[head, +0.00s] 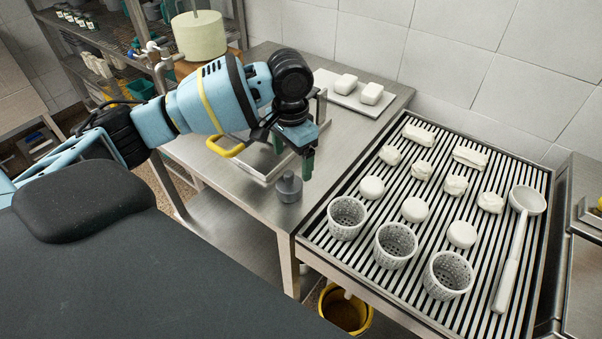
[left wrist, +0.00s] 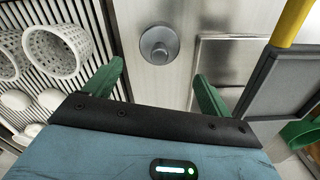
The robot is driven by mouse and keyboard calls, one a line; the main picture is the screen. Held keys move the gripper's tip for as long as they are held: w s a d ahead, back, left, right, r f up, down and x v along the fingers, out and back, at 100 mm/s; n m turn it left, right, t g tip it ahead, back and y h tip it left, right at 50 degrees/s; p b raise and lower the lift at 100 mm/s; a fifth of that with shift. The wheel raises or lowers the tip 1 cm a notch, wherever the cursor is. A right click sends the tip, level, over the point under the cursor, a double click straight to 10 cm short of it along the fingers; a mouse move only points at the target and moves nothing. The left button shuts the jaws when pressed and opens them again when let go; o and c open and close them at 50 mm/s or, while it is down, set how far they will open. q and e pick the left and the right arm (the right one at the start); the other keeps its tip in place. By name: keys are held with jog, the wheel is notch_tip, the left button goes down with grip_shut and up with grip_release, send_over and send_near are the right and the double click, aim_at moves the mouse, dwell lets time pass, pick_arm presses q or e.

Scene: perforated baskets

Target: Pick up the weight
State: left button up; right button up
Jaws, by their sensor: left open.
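The weight (head: 289,187) is a small grey cylinder with a knob on top. It stands upright on the steel table near its front edge, beside the striped rack. In the left wrist view the weight (left wrist: 159,45) lies ahead of and between the two green fingers. My left gripper (head: 294,160) is open and empty, with its fingers pointing down above and behind the weight. It also shows in the left wrist view (left wrist: 158,85). The fingers do not appear to touch the weight. My right gripper is in neither view.
A slatted rack (head: 335,262) at the right holds perforated baskets (head: 396,245), several white cheeses (head: 414,209) and a ladle (head: 508,275). A white board (head: 345,95) with two white blocks lies at the back. A steel tray (left wrist: 222,70) lies close to the weight. A yellow bucket (head: 345,310) stands below.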

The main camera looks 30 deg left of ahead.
aim_at(289, 183)
pick_arm(q)
jog(key=shift+s+f, duration=0.2)
jog(key=shift+f, duration=0.35)
jog(key=shift+s+f, duration=0.2)
jog(key=shift+f, duration=0.6)
jog(key=shift+w, duration=0.1)
jog(key=shift+f, duration=0.2)
jog(key=shift+s+f+b, duration=0.15)
jog(key=shift+s+f, duration=0.05)
jog(key=shift+f, duration=1)
jog(key=shift+s+f+b, duration=0.15)
jog(key=shift+s+f, duration=0.05)
jog(key=shift+f, duration=0.95)
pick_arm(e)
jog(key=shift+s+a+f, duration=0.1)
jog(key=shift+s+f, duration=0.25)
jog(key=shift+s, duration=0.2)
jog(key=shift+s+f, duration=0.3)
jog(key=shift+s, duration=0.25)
pick_arm(q)
jog(key=shift+c, duration=0.2)
